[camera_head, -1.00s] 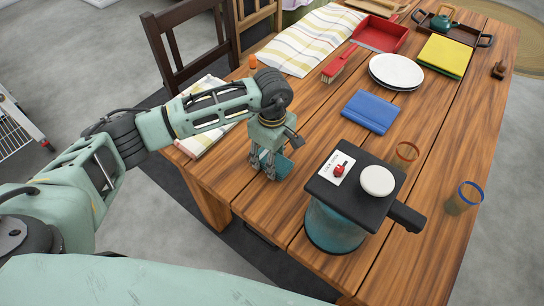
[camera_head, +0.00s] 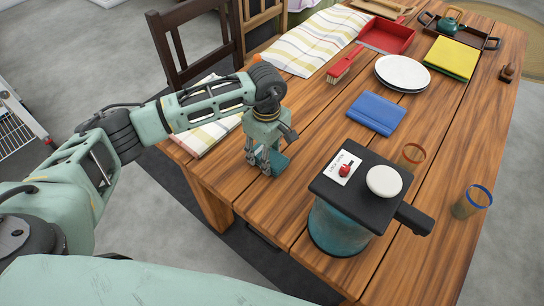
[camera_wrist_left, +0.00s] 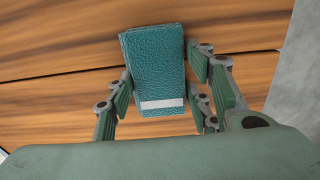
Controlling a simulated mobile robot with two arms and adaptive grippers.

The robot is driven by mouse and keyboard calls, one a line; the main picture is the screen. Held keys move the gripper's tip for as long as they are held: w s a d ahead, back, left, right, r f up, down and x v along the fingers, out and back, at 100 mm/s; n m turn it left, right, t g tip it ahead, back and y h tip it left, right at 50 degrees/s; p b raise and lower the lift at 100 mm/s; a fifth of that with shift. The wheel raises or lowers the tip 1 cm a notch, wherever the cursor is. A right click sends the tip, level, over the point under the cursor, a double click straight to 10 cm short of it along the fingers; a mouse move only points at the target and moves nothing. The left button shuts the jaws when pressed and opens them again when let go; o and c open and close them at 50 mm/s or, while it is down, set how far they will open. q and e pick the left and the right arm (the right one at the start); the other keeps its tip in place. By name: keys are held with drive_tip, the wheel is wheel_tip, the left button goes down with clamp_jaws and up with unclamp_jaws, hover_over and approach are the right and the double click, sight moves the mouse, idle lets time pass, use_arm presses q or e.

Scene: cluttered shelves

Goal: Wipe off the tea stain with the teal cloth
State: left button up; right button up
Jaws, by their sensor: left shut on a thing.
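The teal cloth (camera_wrist_left: 155,65) is a folded block with a pale strip, held between the fingers of my left gripper (camera_wrist_left: 160,100) in the left wrist view. In the head view my left gripper (camera_head: 266,165) points down at the table's near left part, and the cloth (camera_head: 279,162) shows partly behind its fingers. I cannot tell whether the cloth touches the wood. No tea stain can be made out; the gripper and cloth may cover it. My right gripper is not in view.
A dark-lidded container (camera_head: 340,225) with a side handle stands right of my gripper. Two cups, one blue-rimmed (camera_head: 472,201), stand beyond it. A blue folded cloth (camera_head: 375,112), white plates (camera_head: 402,72) and a red brush (camera_head: 345,63) lie farther back. Wood between gripper and blue cloth is clear.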

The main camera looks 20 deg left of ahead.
sight(276, 162)
use_arm(q)
drive_tip(key=shift+w+a+f+b, duration=0.1)
drive_tip(key=shift+w+a+b, duration=0.25)
drive_tip(key=shift+a, duration=0.4)
drive_tip(key=shift+w+a+b, duration=0.2)
drive_tip(key=shift+a+b, duration=0.05)
drive_tip(key=shift+a, duration=0.45)
drive_tip(key=shift+w+a+b, duration=0.2)
drive_tip(key=shift+a+b, duration=0.05)
drive_tip(key=shift+a, duration=0.45)
drive_tip(key=shift+w+a, duration=0.2)
drive_tip(key=shift+a, duration=0.3)
drive_tip(key=shift+f+b, duration=0.1)
drive_tip(key=shift+b, duration=0.35)
drive_tip(key=shift+s, duration=0.1)
drive_tip(key=shift+s+d+f, duration=0.1)
drive_tip(key=shift+s+d, duration=0.25)
drive_tip(key=shift+d, duration=0.5)
drive_tip(key=shift+s+d, duration=0.35)
drive_tip(key=shift+d, duration=0.5)
drive_tip(key=shift+s+d+r, duration=0.1)
drive_tip(key=shift+s+d, duration=0.15)
drive_tip(key=shift+d, duration=0.55)
drive_tip(key=shift+s+d+r, duration=0.1)
drive_tip(key=shift+s+d, duration=0.2)
drive_tip(key=shift+d, duration=0.45)
drive_tip(key=shift+s+d, duration=0.25)
drive_tip(key=shift+d, duration=0.55)
drive_tip(key=shift+w+r, duration=0.1)
